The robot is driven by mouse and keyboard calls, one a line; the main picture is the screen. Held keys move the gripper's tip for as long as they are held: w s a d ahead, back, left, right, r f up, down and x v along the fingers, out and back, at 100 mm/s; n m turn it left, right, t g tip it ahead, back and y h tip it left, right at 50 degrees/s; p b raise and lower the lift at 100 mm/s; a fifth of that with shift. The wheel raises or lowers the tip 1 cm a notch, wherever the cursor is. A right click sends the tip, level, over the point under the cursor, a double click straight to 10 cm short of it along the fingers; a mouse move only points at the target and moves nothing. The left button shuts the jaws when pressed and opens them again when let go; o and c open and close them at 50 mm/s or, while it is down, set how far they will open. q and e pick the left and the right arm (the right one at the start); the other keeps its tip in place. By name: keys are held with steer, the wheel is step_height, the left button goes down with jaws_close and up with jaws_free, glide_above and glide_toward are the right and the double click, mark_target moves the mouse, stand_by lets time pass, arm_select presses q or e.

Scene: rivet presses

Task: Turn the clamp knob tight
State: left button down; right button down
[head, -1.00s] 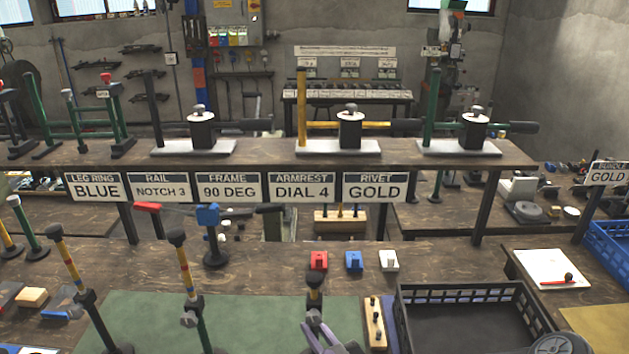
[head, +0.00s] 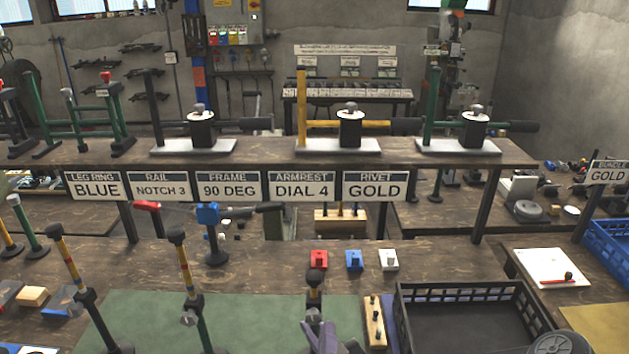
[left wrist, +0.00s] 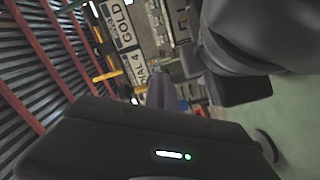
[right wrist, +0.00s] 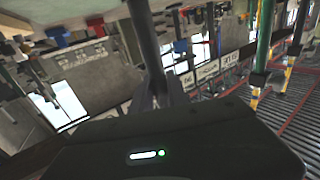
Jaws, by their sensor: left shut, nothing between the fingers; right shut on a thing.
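A clamp knob (head: 313,316), small and grey, sits on the short dark post (head: 314,278) at the front middle of the bench. My left gripper (head: 322,338) is just below and right of this knob, its fingers closed and empty. I cannot tell whether it touches the knob. In the left wrist view the left fingers (left wrist: 160,90) show end-on beside a large dark rounded part. My right gripper (right wrist: 155,95) shows only in the right wrist view, shut on a dark upright tube (right wrist: 144,40). A similar grey knob (head: 189,317) is on the post to the left.
A green mat (head: 140,318) lies under the posts. A wooden block (head: 374,324) and a black crate (head: 462,292) stand close on the right. Red (head: 318,260), blue (head: 354,260) and white (head: 389,260) blocks sit behind. A sign shelf (head: 300,157) spans the back.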

arm_select(q)
steer(key=shift+w, duration=0.2)
steer(key=shift+w+a+r, duration=0.1)
steer(key=shift+a+r, duration=0.15)
steer(key=shift+a, duration=0.25)
arm_select(e)
steer(key=shift+f, duration=0.1)
stand_by(0.5)
arm_select(q)
steer(key=shift+a+f, duration=0.2)
arm_select(e)
steer(key=shift+w+d, duration=0.1)
steer(key=shift+d, duration=0.15)
stand_by(0.6)
arm_select(q)
steer(key=shift+d+f, duration=0.1)
steer(key=shift+d, duration=0.05)
steer(key=shift+d+f, duration=0.1)
steer(key=shift+d, duration=0.25)
steer(key=shift+s, duration=0.2)
arm_select(e)
steer(key=shift+a, duration=0.1)
